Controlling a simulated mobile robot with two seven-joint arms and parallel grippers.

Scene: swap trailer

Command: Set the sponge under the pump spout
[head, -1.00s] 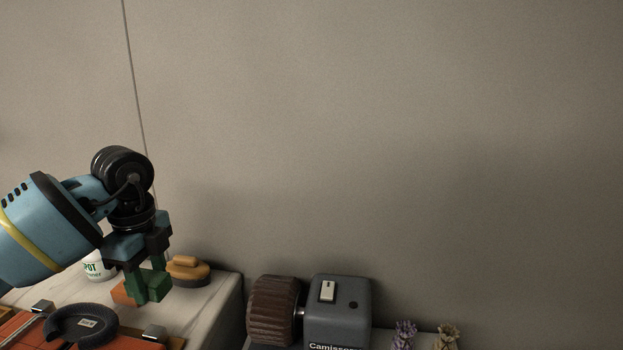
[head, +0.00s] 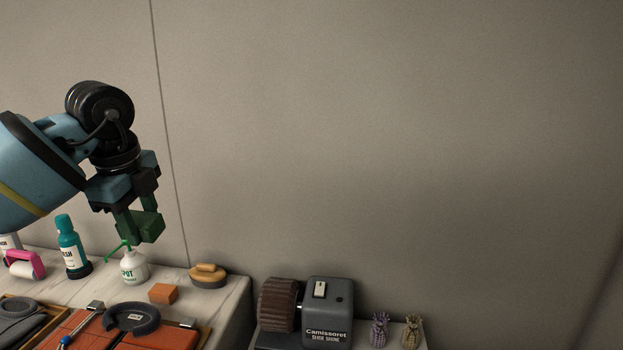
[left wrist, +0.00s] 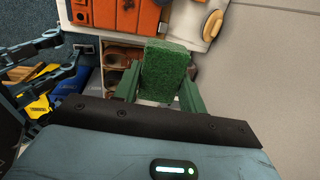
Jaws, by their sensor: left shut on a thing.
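The green sponge (left wrist: 165,70) is held between the two green fingers of my left gripper (left wrist: 160,90) in the left wrist view. In the head view, my left gripper (head: 138,228) is in the air above the back of the counter; sponge and fingers are hard to tell apart there. The pump bottle (head: 134,270) is white, labelled "SPOT", with a green spout pointing left. It stands upright on the counter just below my gripper in the picture. My right gripper does not show.
An orange block (head: 163,293) and a tan-topped brush (head: 208,274) sit on the counter (head: 222,297) right of the bottle. A teal bottle (head: 71,246) and pink roller (head: 24,264) stand left. A grey shoe-shine machine (head: 329,305) is beyond the counter's right edge.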

